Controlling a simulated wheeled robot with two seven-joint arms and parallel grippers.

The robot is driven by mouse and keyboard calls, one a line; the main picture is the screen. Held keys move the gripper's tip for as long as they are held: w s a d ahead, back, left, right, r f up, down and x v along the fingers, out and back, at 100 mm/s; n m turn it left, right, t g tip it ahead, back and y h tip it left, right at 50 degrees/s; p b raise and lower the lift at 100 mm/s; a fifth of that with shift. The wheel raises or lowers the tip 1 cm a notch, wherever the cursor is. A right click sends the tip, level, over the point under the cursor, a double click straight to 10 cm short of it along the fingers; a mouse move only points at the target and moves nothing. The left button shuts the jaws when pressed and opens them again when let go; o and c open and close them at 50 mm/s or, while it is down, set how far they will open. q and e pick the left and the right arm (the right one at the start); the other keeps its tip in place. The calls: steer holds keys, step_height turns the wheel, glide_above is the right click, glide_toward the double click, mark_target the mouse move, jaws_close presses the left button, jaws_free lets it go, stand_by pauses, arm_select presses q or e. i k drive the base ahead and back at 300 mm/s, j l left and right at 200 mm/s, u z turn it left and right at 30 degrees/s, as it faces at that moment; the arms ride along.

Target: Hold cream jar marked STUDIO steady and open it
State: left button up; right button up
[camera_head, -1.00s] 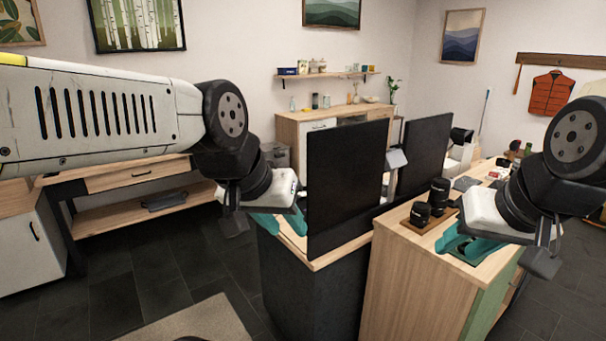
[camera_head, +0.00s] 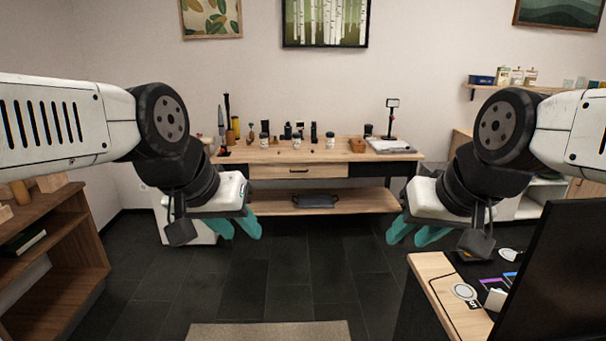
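Several small jars and bottles stand on the far wooden workbench (camera_head: 345,156). Among them are a pale jar with a dark lid at the left (camera_head: 264,141), another pale jar in the middle (camera_head: 296,142) and a third pale jar at the right (camera_head: 330,141). Their markings are too small to read, so I cannot tell which is marked STUDIO. My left gripper (camera_head: 240,230) and my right gripper (camera_head: 415,235) hang in front of me, well short of the workbench. Both have their teal fingers apart, with nothing seen between them.
A desk (camera_head: 432,280) with a dark panel (camera_head: 555,275) stands close at the right. A brown shelf unit (camera_head: 60,240) stands at the left. Dark floor (camera_head: 300,265) lies open before the workbench, with a beige mat (camera_head: 270,332) nearest me.

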mark_target(263, 143)
steer(key=i+u, duration=0.2)
steer(key=i, duration=1.35)
steer(key=i+l+u, duration=0.2)
steer(key=i, duration=0.3)
steer(key=i+u, duration=0.2)
steer(key=i, duration=0.3)
steer(key=i+l+u, duration=0.2)
steer(key=i, duration=0.25)
